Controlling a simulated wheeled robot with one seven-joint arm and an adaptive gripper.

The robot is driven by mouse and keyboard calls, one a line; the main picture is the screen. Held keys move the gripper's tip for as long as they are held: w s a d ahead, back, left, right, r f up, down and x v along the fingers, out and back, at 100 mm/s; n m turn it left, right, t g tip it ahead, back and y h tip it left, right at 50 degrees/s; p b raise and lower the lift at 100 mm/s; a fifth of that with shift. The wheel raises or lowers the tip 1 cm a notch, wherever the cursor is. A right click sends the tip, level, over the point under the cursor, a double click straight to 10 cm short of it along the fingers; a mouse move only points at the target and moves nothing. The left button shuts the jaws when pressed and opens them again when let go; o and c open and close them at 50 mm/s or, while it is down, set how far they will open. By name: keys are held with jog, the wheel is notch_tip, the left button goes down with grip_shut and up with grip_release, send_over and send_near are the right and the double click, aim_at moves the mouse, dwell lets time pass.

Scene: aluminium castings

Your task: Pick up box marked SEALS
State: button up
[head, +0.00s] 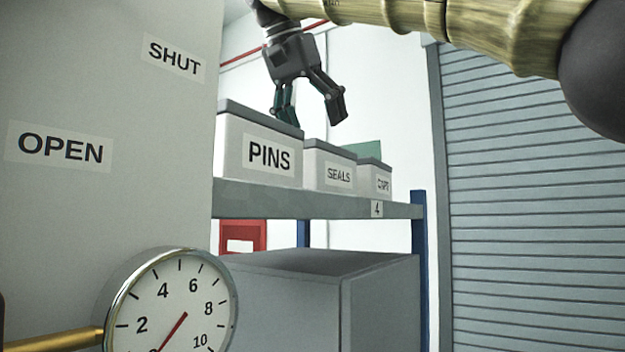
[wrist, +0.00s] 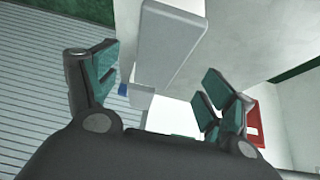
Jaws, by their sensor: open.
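The box marked SEALS (head: 330,179) is pale grey with a darker lid and stands on a grey shelf (head: 300,203). It is between the larger box marked PINS (head: 258,158) and a smaller, partly hidden box (head: 376,182) on the right. My gripper (head: 312,112) is open, points down and appears above the boxes, over the gap between PINS and SEALS in the picture. It looks empty. In the wrist view its two fingers (wrist: 160,72) are spread. A plain grey block (wrist: 172,45) shows between them, and I cannot tell whether it is a box.
A grey panel (head: 110,210) with OPEN and SHUT labels and a round gauge (head: 175,300) fill the left. A grey cabinet (head: 375,300) stands below the shelf. A roller shutter (head: 530,200) is at right. A red item (head: 243,237) hangs behind, under the shelf.

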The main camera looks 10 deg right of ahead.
aim_at(330, 168)
jog(key=shift+w+d+f, duration=0.65)
jog(key=shift+w+f, duration=0.15)
jog(key=shift+f, duration=0.1)
jog(key=shift+s+d+f+p, duration=0.3)
jog(key=shift+s+d+f, duration=0.1)
jog(key=shift+s+f, duration=0.15)
jog(key=shift+f, duration=0.25)
jog(key=shift+w+a+f, duration=0.15)
jog(key=shift+w+f, duration=0.4)
jog(key=shift+w, duration=0.35)
jog(key=shift+w+f+p, duration=0.2)
jog(key=shift+w+p, duration=0.1)
jog(key=shift+p, duration=0.1)
jog(key=shift+s+d+p+x, duration=0.15)
jog(key=shift+p+x, duration=0.35)
jog(key=shift+x, duration=0.5)
jog(key=shift+s+d+p+x, duration=0.1)
jog(key=shift+d+p+x, duration=0.3)
jog(key=shift+x, duration=0.6)
jog(key=shift+w+a+f, duration=0.1)
jog(key=shift+w+a, duration=0.05)
jog(key=shift+w, duration=0.05)
jog(key=shift+s, duration=0.25)
jog(key=c, duration=1.2)
